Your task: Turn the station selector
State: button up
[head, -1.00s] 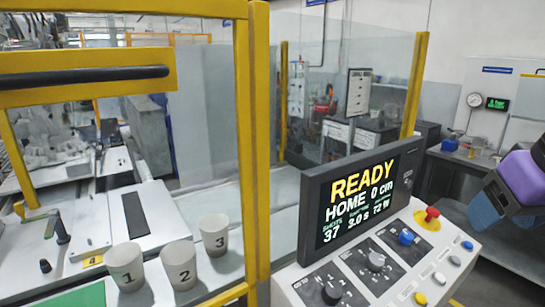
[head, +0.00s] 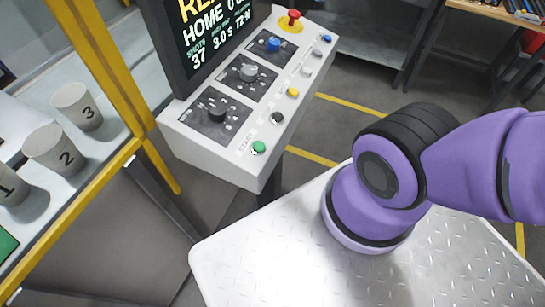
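The sloped white control panel (head: 205,140) stands at the upper middle of the head view. Three rotary knobs sit on dark plates along it: a black knob (head: 216,109) nearest, a grey knob (head: 249,72) in the middle and a blue knob (head: 274,44) farthest. Their labels are too small to read, so I cannot tell which is the station selector. The black knob has markings around it. My purple arm shows at the right, apart from the panel. My gripper is out of the picture.
Several push buttons, including a green one (head: 258,148), line the panel's right edge. A red emergency button (head: 294,17) stands at its far end. A display (head: 205,45) rises behind the knobs. A yellow guard post (head: 100,62) and numbered cups (head: 78,107) are left.

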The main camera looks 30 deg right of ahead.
aim_at(217, 111)
jog(key=k+j, duration=0.3)
jog(key=k+j+z, duration=0.1)
jog(key=k+j, duration=0.25)
jog(key=k, duration=0.2)
